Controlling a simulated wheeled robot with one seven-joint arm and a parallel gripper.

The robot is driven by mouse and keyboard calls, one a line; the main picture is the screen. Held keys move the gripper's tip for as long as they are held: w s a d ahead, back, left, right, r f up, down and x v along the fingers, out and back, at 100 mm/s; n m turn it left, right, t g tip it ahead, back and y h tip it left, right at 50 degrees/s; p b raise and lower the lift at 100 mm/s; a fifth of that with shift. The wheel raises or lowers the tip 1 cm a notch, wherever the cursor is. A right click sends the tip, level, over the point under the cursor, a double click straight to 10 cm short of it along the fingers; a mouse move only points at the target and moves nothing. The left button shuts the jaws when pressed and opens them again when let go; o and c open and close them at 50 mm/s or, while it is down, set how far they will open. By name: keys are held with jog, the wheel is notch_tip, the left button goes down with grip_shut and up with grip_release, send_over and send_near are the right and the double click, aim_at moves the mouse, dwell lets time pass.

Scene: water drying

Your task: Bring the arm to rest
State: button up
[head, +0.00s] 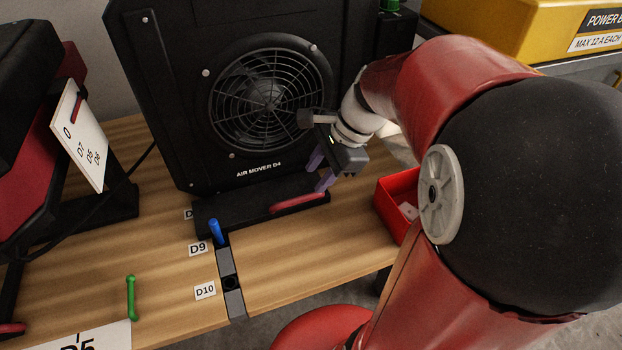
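My gripper (321,170) is in front of the right side of the black air mover (163,95), which is marked "AIR MOVER D4". Its two purple fingers are spread apart with nothing visible between them. The lower finger is close above the air mover's black base, near a red handle (298,203); I cannot tell whether they touch. My red arm comes in from the right and covers much of the right side of the view.
A blue peg (216,231) stands beside the D9 label (198,248), with the D10 label (205,291) below. A green handle (131,298) is at the lower left. A red bin (385,205) is right of the gripper. A yellow box (500,27) is at the upper right.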

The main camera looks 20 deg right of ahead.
jog(key=shift+d+r, duration=0.15)
jog(key=shift+r, duration=0.25)
jog(key=shift+s, duration=0.1)
jog(key=s+a+r+n+t+h+p, duration=0.1)
jog(key=s+a+r+n+h, duration=0.1)
jog(key=s+n, duration=0.3)
jog(key=s+a+r+n+t+h+p, duration=0.1)
jog(key=s+r+n, duration=0.3)
jog(key=n, duration=0.8)
jog(key=shift+s+a+n+t+h+p, duration=0.35)
jog(key=shift+s+a+t+h, duration=0.15)
jog(key=shift+s+t+h, duration=0.4)
jog(key=shift+o, duration=0.3)
jog(key=shift+s+r, duration=0.1)
